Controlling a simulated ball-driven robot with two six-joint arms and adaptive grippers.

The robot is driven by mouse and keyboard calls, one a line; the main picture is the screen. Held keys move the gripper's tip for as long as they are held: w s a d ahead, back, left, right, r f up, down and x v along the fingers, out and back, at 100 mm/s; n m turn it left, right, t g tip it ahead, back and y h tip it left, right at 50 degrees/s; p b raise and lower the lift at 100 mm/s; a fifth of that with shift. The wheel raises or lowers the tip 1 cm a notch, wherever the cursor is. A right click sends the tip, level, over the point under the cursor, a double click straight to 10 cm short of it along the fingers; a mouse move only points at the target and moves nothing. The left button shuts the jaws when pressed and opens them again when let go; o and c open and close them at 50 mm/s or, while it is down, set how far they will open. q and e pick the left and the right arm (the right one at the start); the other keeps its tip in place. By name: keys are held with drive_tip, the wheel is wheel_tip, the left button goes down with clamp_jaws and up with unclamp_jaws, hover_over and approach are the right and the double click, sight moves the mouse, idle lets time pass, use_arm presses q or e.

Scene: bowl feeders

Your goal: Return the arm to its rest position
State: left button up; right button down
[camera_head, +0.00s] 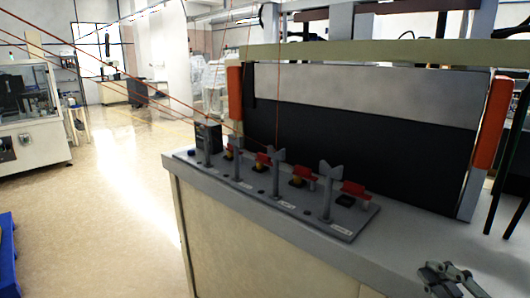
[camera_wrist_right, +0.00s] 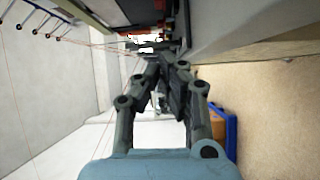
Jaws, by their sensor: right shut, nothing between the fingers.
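My right gripper (camera_head: 447,277) shows at the lower right of the head view, close to the bench's front edge, and only partly in frame. In the right wrist view the gripper (camera_wrist_right: 170,72) is shut, its fingers together with nothing between them. My left gripper is not in the head view.
A grey bench (camera_head: 390,232) carries a grey plate (camera_head: 262,205) with several upright posts and red parts. A dark panel (camera_head: 365,133) with orange ends stands behind it. Open floor (camera_head: 115,215) lies to the left. A blue thing (camera_head: 8,255) is at the left edge.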

drive_tip(key=s+a+f+m+g+h, duration=0.1)
drive_tip(key=s+f+m+g+h, duration=0.15)
drive_tip(key=s+m+g, duration=0.55)
drive_tip(key=s+a+f+m+g+h, duration=0.1)
drive_tip(key=s+f+m+g, duration=0.2)
drive_tip(key=s+m+g, duration=0.5)
drive_tip(key=s+d+f+m+b, duration=0.15)
drive_tip(key=f+b, duration=0.25)
drive_tip(key=f, duration=1.3)
drive_tip(key=s+d+f+m+b, duration=0.1)
drive_tip(key=s+f+b, duration=0.2)
drive_tip(key=f, duration=1.5)
use_arm(q)
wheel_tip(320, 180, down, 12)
drive_tip(key=b, duration=0.5)
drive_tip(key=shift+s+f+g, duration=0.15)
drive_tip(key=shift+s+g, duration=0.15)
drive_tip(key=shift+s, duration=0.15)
use_arm(e)
drive_tip(key=s+d+f, duration=0.1)
drive_tip(key=s+f, duration=1.6)
drive_tip(key=f, duration=0.1)
drive_tip(key=shift+f+m+g, duration=0.35)
drive_tip(key=shift+g, duration=0.05)
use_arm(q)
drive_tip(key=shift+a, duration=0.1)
